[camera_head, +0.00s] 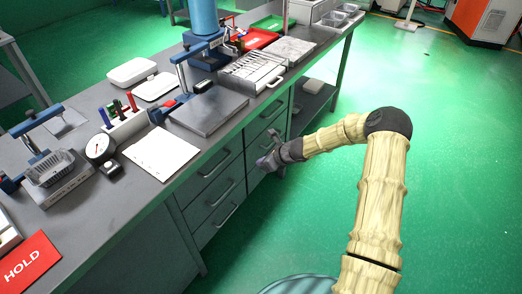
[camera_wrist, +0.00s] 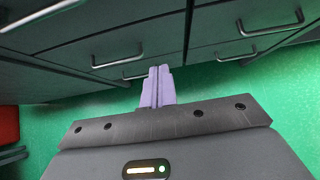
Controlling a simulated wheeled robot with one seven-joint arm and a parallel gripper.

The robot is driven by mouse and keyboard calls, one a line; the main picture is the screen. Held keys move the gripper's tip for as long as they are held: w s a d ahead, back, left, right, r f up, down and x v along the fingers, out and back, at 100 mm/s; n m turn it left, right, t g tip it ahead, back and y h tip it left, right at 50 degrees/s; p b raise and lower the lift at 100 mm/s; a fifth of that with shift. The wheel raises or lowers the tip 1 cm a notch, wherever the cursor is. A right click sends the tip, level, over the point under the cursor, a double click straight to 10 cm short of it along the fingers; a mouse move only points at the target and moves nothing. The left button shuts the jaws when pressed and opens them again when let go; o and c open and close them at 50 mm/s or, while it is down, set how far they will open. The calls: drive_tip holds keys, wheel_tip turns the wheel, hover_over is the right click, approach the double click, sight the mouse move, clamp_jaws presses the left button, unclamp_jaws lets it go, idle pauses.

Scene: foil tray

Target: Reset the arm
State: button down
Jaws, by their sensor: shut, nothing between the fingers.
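My arm reaches from the lower right of the head view toward the front of the workbench. My gripper (camera_head: 277,160) is low beside the drawer fronts, below the bench top. In the wrist view my gripper (camera_wrist: 160,72) shows its two pale purple fingers pressed together with nothing between them. They point toward the grey drawers (camera_wrist: 105,40) with metal bar handles. I cannot tell whether the fingers touch a drawer front. A foil tray (camera_head: 50,168) sits on a scale-like stand at the left of the bench.
The bench top (camera_head: 130,205) holds a dial gauge (camera_head: 99,148), a white sheet (camera_head: 161,152), a flat grey plate (camera_head: 208,110), a tray of tools (camera_head: 252,70) and a red HOLD sign (camera_head: 28,264). Green floor (camera_head: 460,150) is open to the right.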

drive_tip(key=s+d+r+n+g+h, duration=0.1)
drive_tip(key=s+d+r+n+h, duration=0.15)
drive_tip(key=s+r+n, duration=0.65)
drive_tip(key=s+d+r+n+g+h, duration=0.1)
drive_tip(key=s+d+r+n+h, duration=0.2)
drive_tip(key=s+n, duration=0.65)
drive_tip(key=s+d+r+n+g+h, duration=0.1)
drive_tip(key=s+d+r+n, duration=0.1)
drive_tip(key=s+r+n, duration=0.8)
wheel_tip(320, 180, up, 15)
drive_tip(key=s+m+p, duration=0.2)
drive_tip(key=p, duration=1.4)
drive_tip(key=shift+s+d+m+p, duration=0.25)
drive_tip(key=shift+s+m+p, duration=0.1)
drive_tip(key=shift+s+p, duration=0.05)
drive_tip(key=shift+f+h, duration=0.1)
drive_tip(key=shift+h, duration=0.15)
drive_tip(key=shift+a, duration=0.1)
